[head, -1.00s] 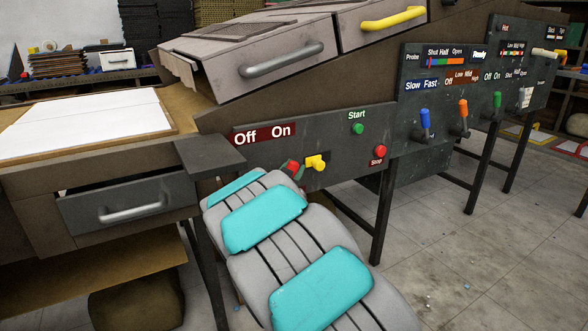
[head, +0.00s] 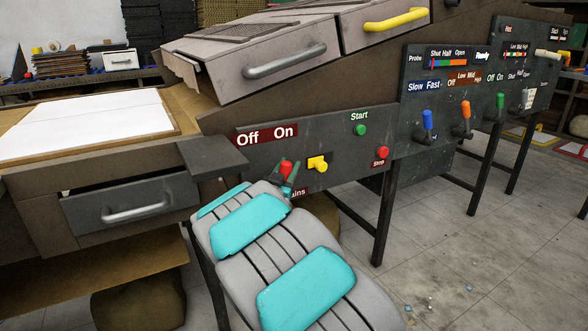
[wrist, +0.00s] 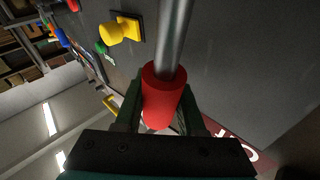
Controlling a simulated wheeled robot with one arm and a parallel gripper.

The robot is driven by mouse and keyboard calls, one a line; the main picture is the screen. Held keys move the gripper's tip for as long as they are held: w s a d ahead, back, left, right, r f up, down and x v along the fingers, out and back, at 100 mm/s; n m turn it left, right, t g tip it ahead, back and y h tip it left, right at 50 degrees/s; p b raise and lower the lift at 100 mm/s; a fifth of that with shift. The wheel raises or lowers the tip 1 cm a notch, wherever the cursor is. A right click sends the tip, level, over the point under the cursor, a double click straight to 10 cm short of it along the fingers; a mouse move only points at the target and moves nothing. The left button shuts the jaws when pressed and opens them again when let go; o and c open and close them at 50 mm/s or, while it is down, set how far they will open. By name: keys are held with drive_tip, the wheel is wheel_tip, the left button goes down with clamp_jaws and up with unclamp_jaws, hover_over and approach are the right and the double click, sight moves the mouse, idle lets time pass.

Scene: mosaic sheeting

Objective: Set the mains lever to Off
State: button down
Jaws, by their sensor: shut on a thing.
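The mains lever's red grip (head: 286,168) shows on the dark front panel, below the "On" end of the red "Off On" label (head: 266,136). My gripper (head: 290,177) is at the grip, reaching up from below. In the wrist view the red grip (wrist: 162,98) sits between my two dark green fingers (wrist: 160,112), which are shut on it. A metal rod (wrist: 174,35) runs from the grip. My arm hides the lever's base and part of the "Mains" label (head: 298,193).
A yellow knob (head: 318,164) sits just right of the lever; it also shows in the wrist view (wrist: 118,30). A green Start button (head: 361,130) and red Stop button (head: 383,153) are further right. A grey drawer (head: 130,202) and dark ledge (head: 212,157) lie left.

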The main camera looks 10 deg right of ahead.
drive_tip(key=a+n+t, duration=0.1)
drive_tip(key=s+a+n+t, duration=0.1)
drive_tip(key=a+n+t, duration=0.1)
drive_tip(key=shift+a+r+b, duration=0.2)
drive_tip(key=shift+a+b, duration=0.05)
drive_tip(key=shift+b, duration=0.15)
drive_tip(key=shift+s+a+f+n+t+y+b, duration=0.1)
drive_tip(key=shift+s+a+n+t+y+b, duration=0.2)
drive_tip(key=shift+a+n+t, duration=0.45)
drive_tip(key=shift+s+a+r+n+t+y+b, duration=0.15)
drive_tip(key=shift+a+n+t+y, duration=0.3)
drive_tip(key=shift+n, duration=0.6)
drive_tip(key=shift+s+a+f+n+t+y+b, duration=0.2)
drive_tip(key=shift+a+n+t+y, duration=0.15)
drive_tip(key=shift+a+n+t, duration=0.4)
drive_tip(key=shift+d+n, duration=0.15)
drive_tip(key=shift+n, duration=0.1)
drive_tip(key=c, duration=0.8)
unclamp_jaws()
drive_tip(key=shift+b+v, duration=0.45)
drive_tip(key=shift+v, duration=3.5)
drive_tip(key=shift+s, duration=0.2)
